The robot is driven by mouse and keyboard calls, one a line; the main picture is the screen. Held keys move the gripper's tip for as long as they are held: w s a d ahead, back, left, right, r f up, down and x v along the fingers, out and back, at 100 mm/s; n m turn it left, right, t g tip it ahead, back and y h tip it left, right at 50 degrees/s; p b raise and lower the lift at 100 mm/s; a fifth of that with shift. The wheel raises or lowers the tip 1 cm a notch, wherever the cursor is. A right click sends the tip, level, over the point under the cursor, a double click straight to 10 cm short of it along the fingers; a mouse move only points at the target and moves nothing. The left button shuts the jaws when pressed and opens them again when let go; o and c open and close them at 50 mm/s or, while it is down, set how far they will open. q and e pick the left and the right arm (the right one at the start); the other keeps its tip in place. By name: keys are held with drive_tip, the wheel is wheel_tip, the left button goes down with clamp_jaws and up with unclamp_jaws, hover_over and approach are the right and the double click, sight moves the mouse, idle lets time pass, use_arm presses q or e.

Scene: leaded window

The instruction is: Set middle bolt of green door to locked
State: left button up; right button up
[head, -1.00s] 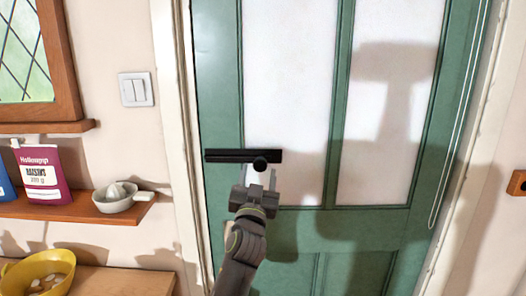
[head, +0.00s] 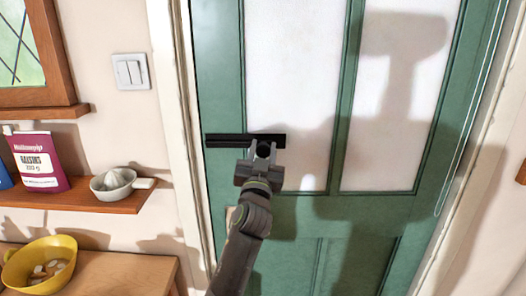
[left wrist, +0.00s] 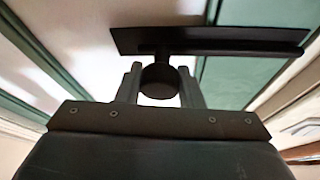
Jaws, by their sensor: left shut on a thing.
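The green door (head: 305,228) has frosted panes and fills the right half of the head view. A black horizontal bolt (head: 228,141) is mounted on it, with its left end close to the door's left edge. The bolt's round black knob (head: 263,149) is toward the right end of the bolt. My left gripper (head: 261,156) is shut on the knob from below, one finger on each side. The left wrist view shows the knob (left wrist: 160,84) between the fingers, below the bolt plate (left wrist: 240,42). My right gripper is not in view.
On the left wall are a light switch (head: 131,71) and a wooden shelf (head: 92,203) with a raisin packet (head: 37,162) and a citrus squeezer (head: 113,184). A yellow bowl (head: 42,262) stands on a counter below. Space before the door looks clear.

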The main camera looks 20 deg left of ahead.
use_arm(q)
clamp_jaws()
drive_tip(key=a, duration=0.3)
drive_tip(key=shift+s+f, duration=0.1)
drive_tip(key=shift+s, duration=0.3)
drive_tip(key=o, duration=0.6)
unclamp_jaws()
drive_tip(key=o, duration=0.4)
drive_tip(key=shift+s+a, duration=0.1)
drive_tip(key=shift+a, duration=0.2)
drive_tip(key=shift+d, duration=0.1)
